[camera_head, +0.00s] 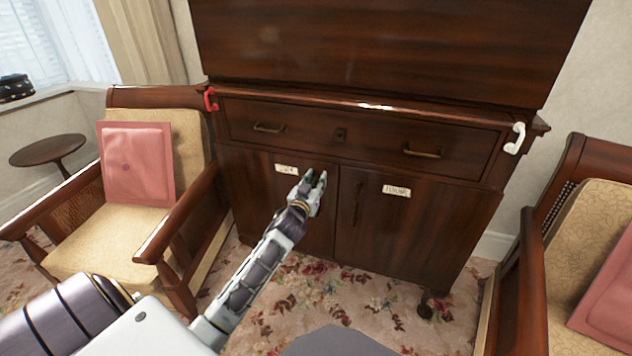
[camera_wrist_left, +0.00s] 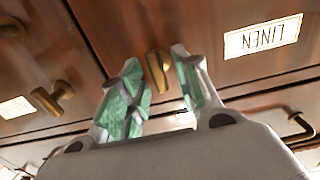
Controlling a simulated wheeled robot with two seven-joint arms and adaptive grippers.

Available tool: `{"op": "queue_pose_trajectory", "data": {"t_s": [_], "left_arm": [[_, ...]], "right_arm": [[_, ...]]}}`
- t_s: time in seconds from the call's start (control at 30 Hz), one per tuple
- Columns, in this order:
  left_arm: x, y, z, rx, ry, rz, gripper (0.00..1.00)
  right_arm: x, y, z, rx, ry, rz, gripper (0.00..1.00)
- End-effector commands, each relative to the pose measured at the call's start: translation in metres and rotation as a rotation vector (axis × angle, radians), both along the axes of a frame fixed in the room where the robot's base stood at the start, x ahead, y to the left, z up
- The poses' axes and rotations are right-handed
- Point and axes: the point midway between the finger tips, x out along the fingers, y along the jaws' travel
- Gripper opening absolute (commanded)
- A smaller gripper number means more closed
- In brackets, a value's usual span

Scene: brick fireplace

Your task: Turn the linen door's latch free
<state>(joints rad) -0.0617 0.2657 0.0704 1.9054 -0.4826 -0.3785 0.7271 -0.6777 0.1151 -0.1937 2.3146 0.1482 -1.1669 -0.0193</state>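The linen door (camera_head: 263,200) is the left door of the dark wood cabinet and looks shut. Its LINEN label (camera_wrist_left: 262,38) appears upside down in the left wrist view; in the head view the label (camera_head: 286,169) is too small to read. A brass latch (camera_wrist_left: 160,72) on this door shows between the green-padded fingers of my left gripper (camera_wrist_left: 160,85). The fingers are open, one on each side of it; I cannot tell if either touches. In the head view my left gripper (camera_head: 314,180) is in front of the linen door's upper right corner and hides the latch.
The right door (camera_head: 415,235) has its own label (camera_head: 396,191) and another brass latch (camera_wrist_left: 52,98). A drawer (camera_head: 340,135) with two pulls is above. A red hook (camera_head: 210,98) and white hook (camera_head: 515,138) sit at the cabinet's corners. Armchairs (camera_head: 90,235) flank it.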

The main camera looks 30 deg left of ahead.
Motion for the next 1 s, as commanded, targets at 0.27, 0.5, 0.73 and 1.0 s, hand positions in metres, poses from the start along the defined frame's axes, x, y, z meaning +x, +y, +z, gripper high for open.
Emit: {"op": "queue_pose_trajectory", "data": {"t_s": [0.27, 0.5, 0.73, 1.0], "left_arm": [[0.0058, 0.0018, 0.0001, 0.000, 0.000, 0.001, 0.32], [0.0058, 0.0018, 0.0003, 0.001, 0.000, 0.000, 0.30], [0.0058, 0.0017, 0.0003, 0.001, 0.000, 0.000, 0.00], [0.0057, 0.0015, 0.0004, 0.005, 0.001, 0.000, 0.00]], "right_arm": [[0.0014, 0.0004, -0.0045, 0.003, -0.007, -0.002, 0.40], [0.0006, -0.0001, -0.0056, 0.002, -0.003, 0.000, 0.40], [0.0010, -0.0001, -0.0039, 0.002, -0.004, 0.000, 0.40], [0.0020, -0.0001, -0.0006, 0.002, -0.008, 0.000, 0.40]]}}
